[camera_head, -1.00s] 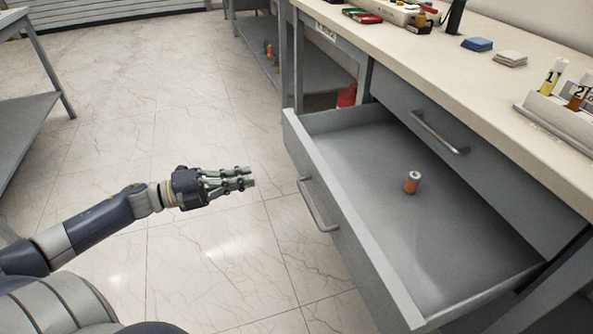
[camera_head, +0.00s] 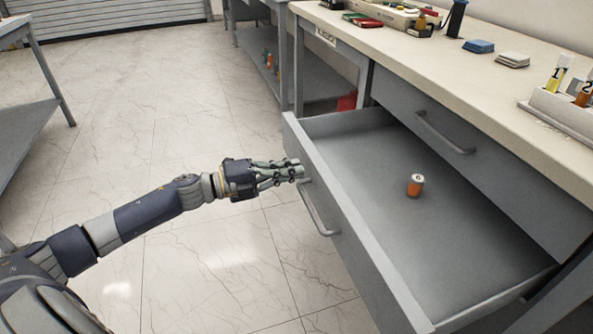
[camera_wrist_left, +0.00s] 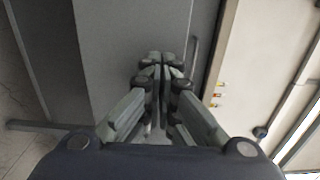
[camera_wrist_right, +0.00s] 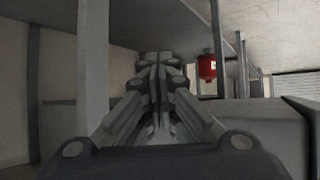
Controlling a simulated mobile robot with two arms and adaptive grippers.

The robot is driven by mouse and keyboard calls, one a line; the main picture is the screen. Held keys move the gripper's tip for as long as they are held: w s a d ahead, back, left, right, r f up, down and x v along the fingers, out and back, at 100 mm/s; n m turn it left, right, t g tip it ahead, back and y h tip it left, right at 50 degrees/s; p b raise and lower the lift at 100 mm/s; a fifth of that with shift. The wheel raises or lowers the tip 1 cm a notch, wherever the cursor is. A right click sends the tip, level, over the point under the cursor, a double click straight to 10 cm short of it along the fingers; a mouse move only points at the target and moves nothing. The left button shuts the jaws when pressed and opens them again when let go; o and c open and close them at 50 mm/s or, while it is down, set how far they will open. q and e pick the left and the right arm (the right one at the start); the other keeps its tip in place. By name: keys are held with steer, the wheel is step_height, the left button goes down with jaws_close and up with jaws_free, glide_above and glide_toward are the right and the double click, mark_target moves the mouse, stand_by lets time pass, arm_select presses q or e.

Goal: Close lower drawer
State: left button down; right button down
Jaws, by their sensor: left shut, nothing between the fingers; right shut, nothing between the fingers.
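The lower drawer (camera_head: 350,226) is pulled far out from the bench, its grey front facing my left arm and its bar handle (camera_head: 318,210) on that front. A small orange and white cylinder (camera_head: 415,186) stands upright inside it. My left gripper (camera_head: 298,170) is shut and empty, its fingertips at the drawer front near the handle's upper end; whether they touch cannot be told. In the left wrist view the shut fingers (camera_wrist_left: 160,58) point at grey drawer surfaces. My right gripper (camera_wrist_right: 160,58) shows only in the right wrist view, shut and empty.
The upper drawer (camera_head: 470,150) is shut above the open one. The bench top (camera_head: 430,65) carries blue and white stacks and a tube rack (camera_head: 565,112). Clear tiled floor (camera_head: 150,110) lies left of the drawer. A red object (camera_wrist_right: 207,67) shows in the right wrist view.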

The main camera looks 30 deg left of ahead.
arm_select(q)
steer(key=shift+w+d, duration=0.5)
steer(key=shift+w, duration=0.05)
arm_select(e)
steer(key=shift+w+a+r+t, duration=0.2)
steer(key=shift+w+r+t, duration=0.1)
steer(key=shift+w+r, duration=0.2)
